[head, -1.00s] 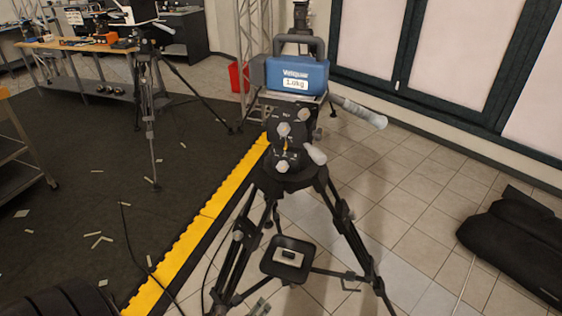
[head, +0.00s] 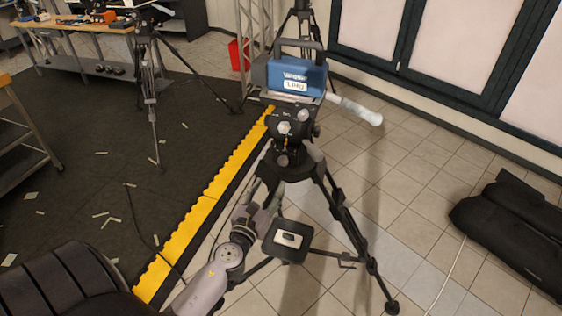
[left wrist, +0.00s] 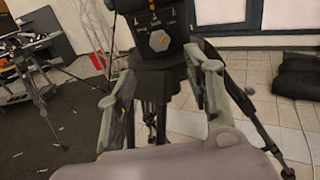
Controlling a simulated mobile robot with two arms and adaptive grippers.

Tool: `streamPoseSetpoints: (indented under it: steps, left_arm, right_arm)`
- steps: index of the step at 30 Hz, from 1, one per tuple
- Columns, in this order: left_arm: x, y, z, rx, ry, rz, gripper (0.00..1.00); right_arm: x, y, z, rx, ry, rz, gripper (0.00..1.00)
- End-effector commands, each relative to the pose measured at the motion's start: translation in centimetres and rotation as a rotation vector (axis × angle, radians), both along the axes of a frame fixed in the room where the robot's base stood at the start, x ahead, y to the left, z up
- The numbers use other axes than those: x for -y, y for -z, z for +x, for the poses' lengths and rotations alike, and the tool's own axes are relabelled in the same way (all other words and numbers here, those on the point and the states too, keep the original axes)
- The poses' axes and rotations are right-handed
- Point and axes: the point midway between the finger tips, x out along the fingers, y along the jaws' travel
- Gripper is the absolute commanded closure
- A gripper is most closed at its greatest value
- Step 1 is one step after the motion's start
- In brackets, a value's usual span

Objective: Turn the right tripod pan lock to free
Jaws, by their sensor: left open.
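The tripod (head: 338,215) stands on pale tiles in the head view, its black head (head: 291,138) carrying a blue 1.0kg weight block (head: 296,77). Grey knobs sit on the head; the lowest knob (head: 282,160) is just above the leg crown. In the left wrist view a grey hexagonal knob (left wrist: 158,40) sits on a black panel with small white markings, too small to read. My left gripper (head: 268,195) is below the head; in its wrist view its fingers (left wrist: 165,78) are spread, empty, either side of and below that knob, apart from it. My right gripper is not in view.
A pale pan handle (head: 354,110) sticks out right of the head. A spreader tray (head: 289,240) sits between the tripod legs. Yellow edging (head: 205,213) borders the dark mat at left. A black bag (head: 512,230) lies at right, with open tiles between.

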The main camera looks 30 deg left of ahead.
Motion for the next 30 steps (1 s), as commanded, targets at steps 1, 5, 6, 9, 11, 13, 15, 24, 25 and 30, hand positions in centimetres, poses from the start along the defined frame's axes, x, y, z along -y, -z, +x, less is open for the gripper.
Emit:
streamPoseSetpoints:
  steps: [1,5,6,9,11,13,15,24,25,30]
  left_arm:
    - [-0.3,-0.3,1.3,0.002,0.0,0.0,0.53]
    - [-1.0,-0.2,4.1,0.001,0.0,0.0,0.53]
    - [-1.2,-0.2,4.9,0.001,-0.001,-0.001,0.53]
    - [-1.6,0.0,6.7,0.0,0.0,-0.002,0.53]
    - [-1.8,-0.1,7.7,0.0,0.0,-0.002,0.53]
    - [-2.1,0.1,8.6,0.0,0.0,-0.001,0.53]
    - [-2.2,0.1,9.3,0.0,0.0,-0.001,0.53]
    - [-2.4,0.1,10.1,-0.001,0.001,-0.002,0.53]
    - [-2.4,0.1,10.1,-0.001,0.001,-0.002,0.53]
    - [-2.4,0.1,10.1,-0.001,0.001,-0.002,0.58]
  right_arm:
    - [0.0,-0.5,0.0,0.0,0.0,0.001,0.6]
    - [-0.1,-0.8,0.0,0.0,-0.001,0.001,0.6]
    - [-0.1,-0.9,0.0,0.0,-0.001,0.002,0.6]
    - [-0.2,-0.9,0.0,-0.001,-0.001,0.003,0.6]
    - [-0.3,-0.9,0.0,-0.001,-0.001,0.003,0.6]
    - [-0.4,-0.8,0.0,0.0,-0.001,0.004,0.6]
    - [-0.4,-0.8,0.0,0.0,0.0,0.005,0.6]
    - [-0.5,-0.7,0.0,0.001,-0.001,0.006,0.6]
    - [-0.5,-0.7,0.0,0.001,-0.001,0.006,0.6]
    - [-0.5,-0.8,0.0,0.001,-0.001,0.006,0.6]
